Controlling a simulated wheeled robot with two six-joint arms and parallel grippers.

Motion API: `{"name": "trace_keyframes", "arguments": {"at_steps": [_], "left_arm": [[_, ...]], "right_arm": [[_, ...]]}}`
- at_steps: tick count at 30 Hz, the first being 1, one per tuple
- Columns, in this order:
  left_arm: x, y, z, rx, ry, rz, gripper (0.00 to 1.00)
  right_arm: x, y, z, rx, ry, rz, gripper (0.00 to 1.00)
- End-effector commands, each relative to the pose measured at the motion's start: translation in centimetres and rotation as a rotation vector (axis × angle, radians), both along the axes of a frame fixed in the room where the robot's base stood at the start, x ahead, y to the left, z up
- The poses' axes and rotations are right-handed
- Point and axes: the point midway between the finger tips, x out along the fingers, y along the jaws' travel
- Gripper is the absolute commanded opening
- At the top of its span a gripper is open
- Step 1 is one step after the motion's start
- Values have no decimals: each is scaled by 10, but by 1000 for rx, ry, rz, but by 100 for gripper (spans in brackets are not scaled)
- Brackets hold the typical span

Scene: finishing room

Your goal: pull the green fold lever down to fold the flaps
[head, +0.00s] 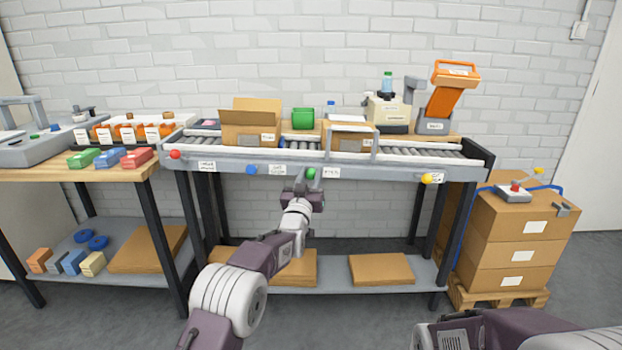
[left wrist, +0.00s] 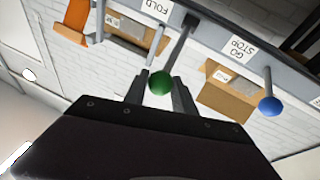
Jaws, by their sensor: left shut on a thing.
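The green fold lever ends in a green ball knob (head: 311,173) at the front rail of the conveyor, beside a white label. In the left wrist view its green knob (left wrist: 160,83) sits between my two fingers, and its rod runs up to the rail near the FOLD label (left wrist: 157,8). My left gripper (head: 309,181) is shut on this knob. A carton with raised flaps (head: 252,133) stands on the conveyor rollers, left of the lever. A second carton (head: 350,140) stands within a metal frame to its right. My right arm shows at the bottom right; its gripper is out of view.
A blue-knobbed lever (head: 251,170) is close on the left, a red one (head: 175,154) farther left, and a yellow one (head: 427,178) right. The GO STOP label (left wrist: 237,50) is by the blue lever. Flat cardboard (head: 380,269) lies on the lower shelf. Stacked cartons (head: 520,245) stand right.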

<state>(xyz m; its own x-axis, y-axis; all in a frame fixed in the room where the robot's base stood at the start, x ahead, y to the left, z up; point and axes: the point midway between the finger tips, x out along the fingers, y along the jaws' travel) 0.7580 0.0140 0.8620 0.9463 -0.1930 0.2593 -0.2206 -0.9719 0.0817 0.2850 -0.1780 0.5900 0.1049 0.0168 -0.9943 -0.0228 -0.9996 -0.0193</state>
Motion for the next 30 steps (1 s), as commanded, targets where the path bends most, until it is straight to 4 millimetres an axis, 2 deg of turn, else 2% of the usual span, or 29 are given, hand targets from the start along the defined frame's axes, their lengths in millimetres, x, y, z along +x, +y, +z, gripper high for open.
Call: {"name": "trace_keyframes", "arguments": {"at_steps": [1, 10, 11, 12, 13, 23, 26, 30], "left_arm": [[0, -1, -6, 3, 8, -1, 0], [0, -1, -7, 4, 10, -2, 0], [1, -1, -7, 5, 10, -1, 40], [1, -1, -6, 5, 10, -1, 51], [1, -1, -6, 3, 9, -2, 53], [-1, 0, -3, 2, 3, 0, 53], [-7, 1, -4, 2, 5, 0, 53], [-24, 5, -8, 2, 6, 0, 53]], "right_arm": [[0, 0, -1, 0, 0, 0, 36], [0, 0, -1, 0, 0, 0, 36], [0, 0, -1, 0, 0, 0, 36], [0, 0, -1, 0, 0, 0, 36], [0, 0, -1, 0, 0, 0, 36], [0, 0, 0, 0, 0, 0, 36], [0, 0, 1, 0, 0, 0, 36], [0, 0, 4, 0, 0, 0, 36]]}}
